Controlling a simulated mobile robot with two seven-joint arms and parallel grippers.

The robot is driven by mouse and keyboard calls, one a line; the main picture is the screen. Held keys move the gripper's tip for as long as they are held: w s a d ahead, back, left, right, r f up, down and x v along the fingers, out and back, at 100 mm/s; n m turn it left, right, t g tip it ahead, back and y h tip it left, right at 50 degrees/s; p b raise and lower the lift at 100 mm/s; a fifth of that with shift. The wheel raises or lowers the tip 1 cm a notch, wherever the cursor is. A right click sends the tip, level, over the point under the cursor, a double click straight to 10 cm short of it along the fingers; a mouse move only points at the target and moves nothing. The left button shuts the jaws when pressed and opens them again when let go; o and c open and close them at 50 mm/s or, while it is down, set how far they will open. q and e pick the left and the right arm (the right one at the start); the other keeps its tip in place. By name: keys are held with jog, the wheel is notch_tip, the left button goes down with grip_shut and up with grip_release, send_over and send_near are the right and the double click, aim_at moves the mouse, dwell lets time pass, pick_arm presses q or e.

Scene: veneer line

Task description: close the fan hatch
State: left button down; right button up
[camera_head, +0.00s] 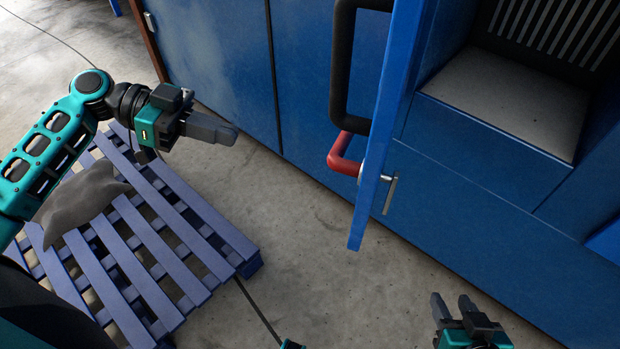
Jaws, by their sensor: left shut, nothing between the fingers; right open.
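The blue fan hatch (381,125) stands open and shows nearly edge-on in the upper middle. A black bar handle (342,70) and a red lever handle (343,158) sit on its left face. A metal latch piece (390,194) sticks out on its other side. The opening (510,95) behind it shows a dusty grey ledge and a slotted grille. My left gripper (232,133) is shut and empty, to the left of the red handle and apart from it. My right gripper (452,300) is open and empty at the bottom, below and right of the hatch.
A blue pallet (160,235) lies on the floor under my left arm, with a grey sack or cloth (82,202) on it. The blue cabinet wall (220,60) runs along the back. Bare concrete floor (320,260) lies between pallet and hatch. A thin cable (50,37) crosses the floor upper left.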

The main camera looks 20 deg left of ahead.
pick_arm(q)
jog(key=w+d+m+g, duration=0.1)
jog(key=d, duration=1.2)
jog(key=shift+d+f+h+p, duration=0.2)
jog(key=shift+f+h+p, duration=0.1)
jog(key=shift+h, duration=0.1)
jog(key=shift+d, duration=0.15)
